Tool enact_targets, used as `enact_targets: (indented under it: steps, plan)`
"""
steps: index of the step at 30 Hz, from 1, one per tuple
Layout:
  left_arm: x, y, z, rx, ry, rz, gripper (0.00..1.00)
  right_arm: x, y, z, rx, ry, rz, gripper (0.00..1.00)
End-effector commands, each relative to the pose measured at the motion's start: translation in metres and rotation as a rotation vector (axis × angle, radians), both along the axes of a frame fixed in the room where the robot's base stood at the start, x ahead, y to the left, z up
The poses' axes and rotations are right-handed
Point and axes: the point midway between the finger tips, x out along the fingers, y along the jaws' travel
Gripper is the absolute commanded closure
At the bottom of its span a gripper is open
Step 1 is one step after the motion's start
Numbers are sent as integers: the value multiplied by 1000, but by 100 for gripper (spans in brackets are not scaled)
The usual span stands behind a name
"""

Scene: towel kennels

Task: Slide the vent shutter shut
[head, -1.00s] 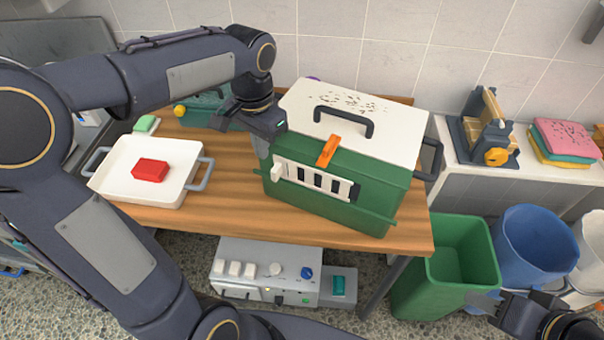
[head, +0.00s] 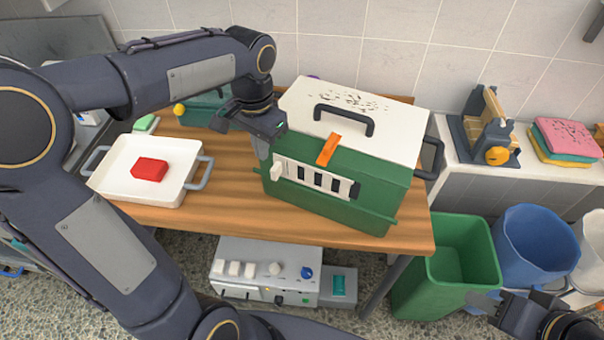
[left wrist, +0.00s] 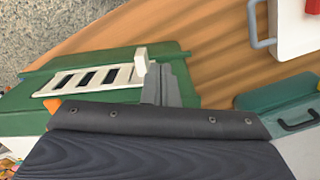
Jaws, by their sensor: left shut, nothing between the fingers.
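The green kennel (head: 335,213) with a white lid (head: 400,115) stands on the wooden table. On its front is the white slatted vent shutter (head: 310,180), with several dark openings showing between its bars. A white tab (head: 277,172) sticks out at the shutter's left end; it also shows in the left wrist view (left wrist: 140,62). My left gripper (head: 262,150) is shut and empty at the kennel's left front corner. In the left wrist view its grey fingertips (left wrist: 162,80) are right beside the tab; I cannot tell whether they touch. My right gripper (head: 485,302) is at the lower right, partly cut off.
An orange latch (head: 328,150) sits above the shutter. A white tray (head: 128,180) holding a red block (head: 149,170) stands to the left. A teal case (head: 205,108) is behind my left gripper. Green (head: 445,270) and blue (head: 535,250) bins stand to the right.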

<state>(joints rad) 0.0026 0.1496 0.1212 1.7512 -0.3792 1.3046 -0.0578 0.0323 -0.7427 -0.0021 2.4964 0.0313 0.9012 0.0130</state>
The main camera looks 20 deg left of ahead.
Motion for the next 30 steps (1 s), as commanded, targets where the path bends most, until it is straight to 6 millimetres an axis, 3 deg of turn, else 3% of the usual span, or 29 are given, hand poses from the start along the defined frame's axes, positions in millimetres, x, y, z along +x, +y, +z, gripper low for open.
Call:
enact_targets:
  steps: [30]
  plan:
    - [0, 0, -42, 0, 1, 0, 100, 0, 0, -30, 0, 0, 0, 62]
